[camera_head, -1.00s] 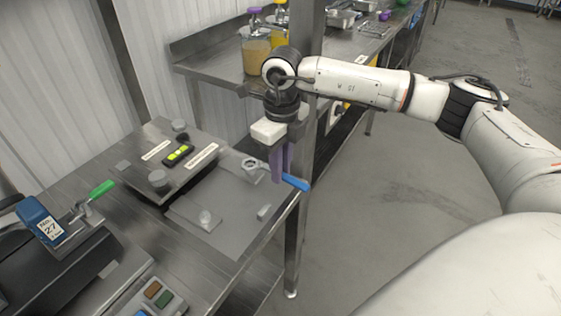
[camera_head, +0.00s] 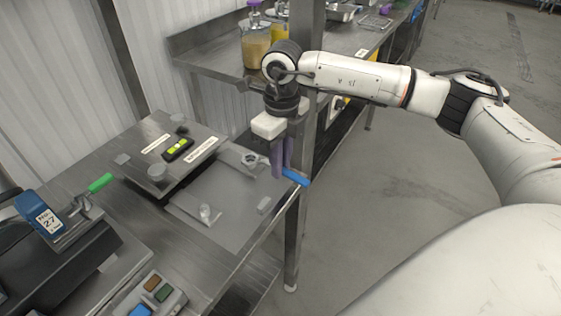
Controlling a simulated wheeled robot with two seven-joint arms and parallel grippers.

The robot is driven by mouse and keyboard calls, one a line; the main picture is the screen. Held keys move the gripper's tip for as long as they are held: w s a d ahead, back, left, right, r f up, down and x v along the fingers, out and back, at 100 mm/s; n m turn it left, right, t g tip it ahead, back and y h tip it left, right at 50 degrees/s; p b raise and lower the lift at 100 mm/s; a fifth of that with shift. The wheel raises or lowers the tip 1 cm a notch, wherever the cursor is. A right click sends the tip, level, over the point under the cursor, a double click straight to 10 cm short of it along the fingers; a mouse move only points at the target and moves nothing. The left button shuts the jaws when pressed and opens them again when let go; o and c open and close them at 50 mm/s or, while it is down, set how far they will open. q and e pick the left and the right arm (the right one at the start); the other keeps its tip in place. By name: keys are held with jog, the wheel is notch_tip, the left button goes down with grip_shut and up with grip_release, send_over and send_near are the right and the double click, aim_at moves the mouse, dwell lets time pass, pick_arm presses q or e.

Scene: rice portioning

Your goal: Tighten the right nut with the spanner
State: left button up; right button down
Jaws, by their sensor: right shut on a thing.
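My right gripper (camera_head: 281,165) has purple fingers pointing down and is shut on the blue-handled spanner (camera_head: 294,177). The spanner's ring end (camera_head: 250,160) lies to the left of the fingers, over the back right part of the grey plate (camera_head: 225,195). The ring appears to be around or just over a nut there; I cannot tell which, as the nut is hidden. A small round knob or nut (camera_head: 205,212) stands at the front left of the plate. My left gripper is not in view.
A raised metal plate with a yellow-green level (camera_head: 179,149) and labels stands to the left. A metal post (camera_head: 298,220) stands close to the right gripper.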

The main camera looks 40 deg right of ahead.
jog(key=shift+f, duration=0.25)
dwell(0.4)
jog(key=shift+f+b, duration=0.3)
jog(key=shift+b, duration=0.1)
jog(key=shift+f, duration=0.3)
dwell(0.4)
jog(key=shift+a, duration=0.1)
dwell(0.3)
jog(key=shift+s+a+m, duration=0.15)
jog(key=shift+a+m, duration=0.5)
jog(key=shift+m, duration=0.25)
jog(key=shift+a+m, duration=0.7)
jog(key=shift+m, duration=0.1)
jog(key=shift+a, duration=0.15)
